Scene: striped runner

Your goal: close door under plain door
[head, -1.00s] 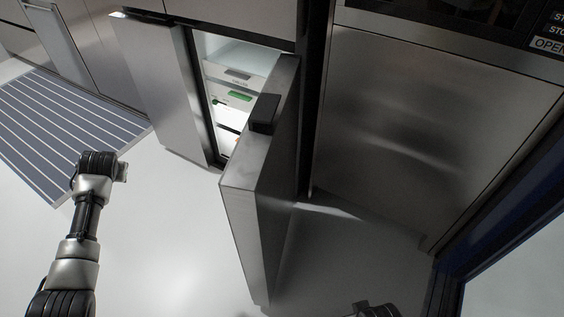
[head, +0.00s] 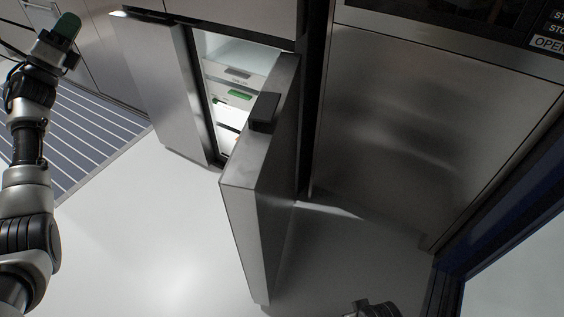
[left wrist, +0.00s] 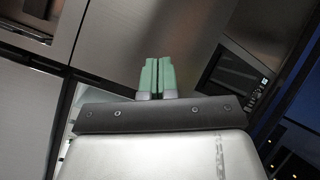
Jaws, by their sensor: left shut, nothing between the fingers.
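Two lower fridge doors show in the head view, below a plain steel front (head: 240,14). The right door (head: 262,190) stands wide open, swung out toward me, with a dark block (head: 264,112) on its upper part. The left door (head: 165,80) also looks ajar. Between them the lit inside (head: 238,75) shows drawers with a green label. My left gripper (head: 66,27) is at the upper left, raised, away from both doors. In the left wrist view its green fingers (left wrist: 156,78) are together and empty. Part of my right arm shows at the bottom edge; its fingers cannot be made out.
A blue striped runner (head: 85,130) lies on the floor at the left. A flat steel panel (head: 425,125) stands right of the open door, below an appliance with a dark display (head: 548,32). The pale floor (head: 150,235) left of the open door is clear.

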